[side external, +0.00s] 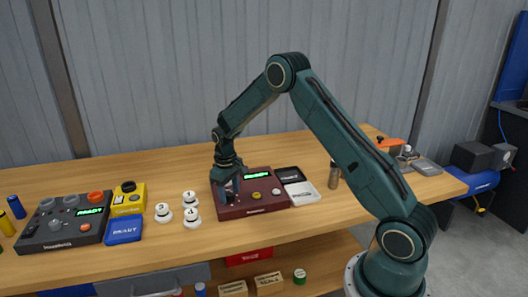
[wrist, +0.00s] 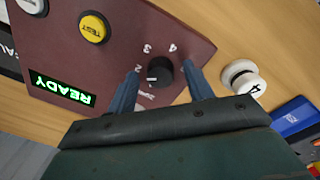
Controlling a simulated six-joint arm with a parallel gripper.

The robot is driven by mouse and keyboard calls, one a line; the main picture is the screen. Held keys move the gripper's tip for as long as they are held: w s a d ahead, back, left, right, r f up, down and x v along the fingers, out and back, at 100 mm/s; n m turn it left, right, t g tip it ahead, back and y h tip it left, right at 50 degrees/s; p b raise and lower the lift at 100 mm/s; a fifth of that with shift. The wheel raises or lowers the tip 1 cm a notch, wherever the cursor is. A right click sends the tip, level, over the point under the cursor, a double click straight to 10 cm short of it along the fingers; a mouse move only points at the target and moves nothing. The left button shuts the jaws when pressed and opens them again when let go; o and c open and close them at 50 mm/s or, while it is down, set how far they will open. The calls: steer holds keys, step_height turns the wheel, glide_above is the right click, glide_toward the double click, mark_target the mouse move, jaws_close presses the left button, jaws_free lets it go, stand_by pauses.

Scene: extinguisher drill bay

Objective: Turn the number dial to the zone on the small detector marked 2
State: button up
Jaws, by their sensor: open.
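The dark red panel (side external: 255,205) stands on the bench and shows a green READY display. In the wrist view its black number dial (wrist: 160,71) has a white pointer line toward the picture's left. Printed digits 2, 3 and 4 show around it. My gripper (side external: 228,187) points down over the panel's left part. In the wrist view its open fingers (wrist: 162,70) stand on either side of the dial; contact cannot be told. Small white detectors stand left of the panel: one reads 3 (side external: 163,213), one reads 1 (side external: 189,198), and one (side external: 192,214) reads 4 in the wrist view (wrist: 241,76).
The panel also has a yellow TEST button (wrist: 93,28). A blue box (side external: 124,230), a yellow device (side external: 128,199) and a dark READY console (side external: 62,224) stand further left.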

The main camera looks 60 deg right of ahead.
mark_target(228, 195)
step_height(228, 195, up, 14)
steer(key=shift+a, duration=0.35)
stand_by(0.5)
steer(key=s+a+r+t, duration=0.3)
steer(key=s+a+r, duration=0.6)
steer(key=s+r, duration=0.5)
steer(key=s+a+t, duration=0.1)
steer(key=s+a, duration=0.2)
steer(key=s, duration=0.6)
steer(key=s+a+f+t, duration=0.1)
steer(key=s+a, duration=0.2)
steer(key=s, duration=0.6)
steer(key=shift+a+f+n+t+y, duration=0.15)
steer(key=shift+f+n+t+y, duration=0.15)
steer(key=shift+n, duration=0.1)
